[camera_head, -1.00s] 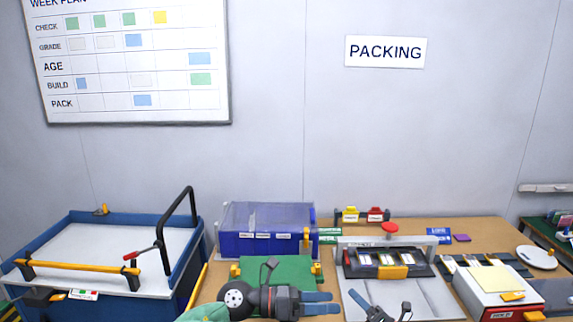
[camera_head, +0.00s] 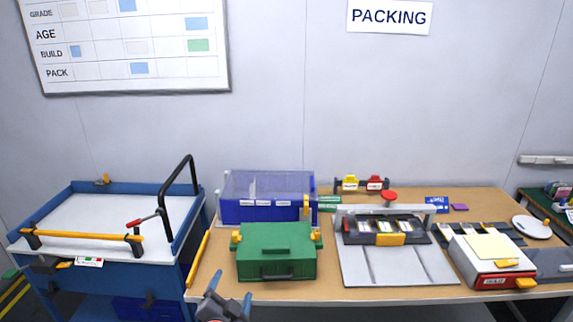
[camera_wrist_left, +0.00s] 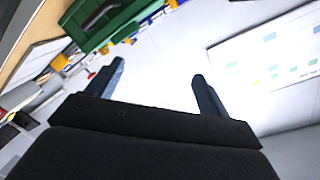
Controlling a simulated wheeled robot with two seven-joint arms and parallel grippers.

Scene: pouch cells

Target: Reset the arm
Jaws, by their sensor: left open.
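My left gripper (camera_head: 231,287) is low in the head view, in front of the table's front edge and below the green case (camera_head: 276,240). Its two fingers are apart and nothing is between them. In the left wrist view the left gripper (camera_wrist_left: 160,80) shows both dark fingers spread, with the pale wall beyond and the green case (camera_wrist_left: 105,18) at the upper left. The left arm behind the gripper is mostly out of the head view. My right gripper is not visible.
The wooden table (camera_head: 330,291) holds a blue bin (camera_head: 268,212), a grey fixture (camera_head: 360,268) with several cells, and a white-and-red device (camera_head: 490,277). A blue cart (camera_head: 60,262) with a black handle stands left. The floor shows at the lower left.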

